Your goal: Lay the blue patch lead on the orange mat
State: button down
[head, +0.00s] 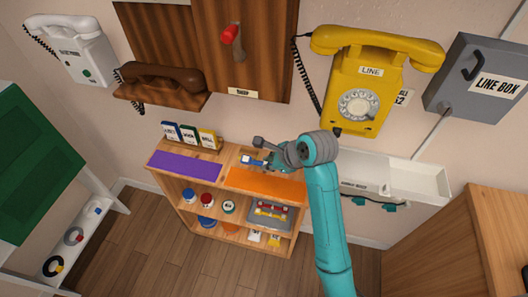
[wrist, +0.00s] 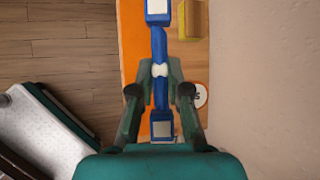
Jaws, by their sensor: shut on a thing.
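The blue patch lead (wrist: 159,45) has two chunky blue ends with pale faces and a white middle band. My gripper (wrist: 160,72) is shut on it near the white band. In the head view my gripper (head: 272,160) is over the shelf top, and one blue end of the lead (head: 249,160) shows to its left. The orange mat (head: 264,186) lies flat on the right part of the shelf top. In the wrist view the orange mat (wrist: 132,45) shows left of and beneath the lead. Whether the lead touches anything below is unclear.
A purple mat (head: 184,165) lies left of the orange one. Small labelled boxes (head: 188,136) stand behind it. A yellow block (wrist: 197,20) and a round white label (wrist: 201,95) show right of the lead. The wall with phones (head: 362,90) rises behind.

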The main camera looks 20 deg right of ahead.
jog(key=shift+f, duration=4.8)
jog(key=shift+f, duration=0.85)
jog(key=c, duration=1.1)
grip_release()
jog(key=shift+o, duration=0.2)
jog(key=shift+s+r, duration=0.1)
jog(key=v, duration=1.1)
jog(key=shift+d+r, duration=0.2)
jog(key=shift+r, duration=0.1)
jog(key=shift+s+f, duration=0.1)
jog(key=shift+s, duration=0.1)
